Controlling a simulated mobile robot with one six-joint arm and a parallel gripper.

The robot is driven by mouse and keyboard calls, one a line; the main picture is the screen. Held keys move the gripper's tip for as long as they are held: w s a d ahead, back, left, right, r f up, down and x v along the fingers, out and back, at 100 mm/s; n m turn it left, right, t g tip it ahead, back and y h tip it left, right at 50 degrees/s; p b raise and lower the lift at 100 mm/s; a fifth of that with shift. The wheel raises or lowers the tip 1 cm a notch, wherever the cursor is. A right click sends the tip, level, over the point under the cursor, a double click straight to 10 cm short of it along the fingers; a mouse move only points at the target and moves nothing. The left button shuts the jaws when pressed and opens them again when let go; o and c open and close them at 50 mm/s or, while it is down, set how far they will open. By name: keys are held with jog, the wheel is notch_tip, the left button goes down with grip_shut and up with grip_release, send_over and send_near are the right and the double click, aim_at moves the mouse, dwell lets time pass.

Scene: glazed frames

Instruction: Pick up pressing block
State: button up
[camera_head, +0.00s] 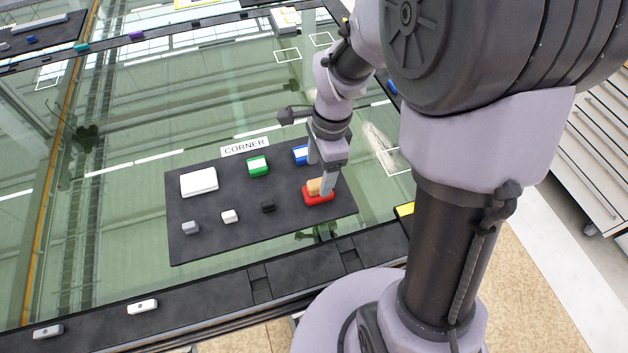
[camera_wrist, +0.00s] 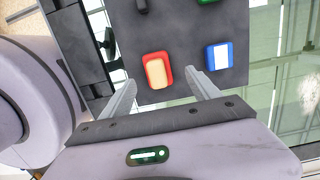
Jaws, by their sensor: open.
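A red block with a tan top (camera_head: 314,198) lies near the right edge of the dark mat; it also shows in the wrist view (camera_wrist: 157,72). No label marks it as the pressing block. My gripper (camera_head: 322,180) is open at this block, and in the head view one finger partly covers it. In the wrist view my gripper's two fingers (camera_wrist: 162,88) are spread, with the red and tan block between and just beyond their tips. I see no grip on it. Whether a finger touches it I cannot tell.
The dark mat (camera_head: 250,230) lies on a glass-topped surface. A blue block (camera_head: 300,153) is close to my gripper, with a green block (camera_head: 258,166) to its left. A white box (camera_head: 199,182) and small black (camera_head: 267,206), white (camera_head: 229,216) and grey (camera_head: 191,228) pieces lie farther left.

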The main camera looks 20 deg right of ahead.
aim_at(320, 182)
jog(key=f, duration=0.2)
jog(key=f+b, duration=0.1)
jog(key=f, duration=0.1)
jog(key=f+b, duration=0.1)
jog(key=f, duration=0.1)
jog(key=shift+s+a+f, duration=0.2)
jog(key=shift+s+f, duration=0.05)
jog(key=shift+s, duration=0.05)
jog(key=shift+r, duration=0.1)
grip_shut()
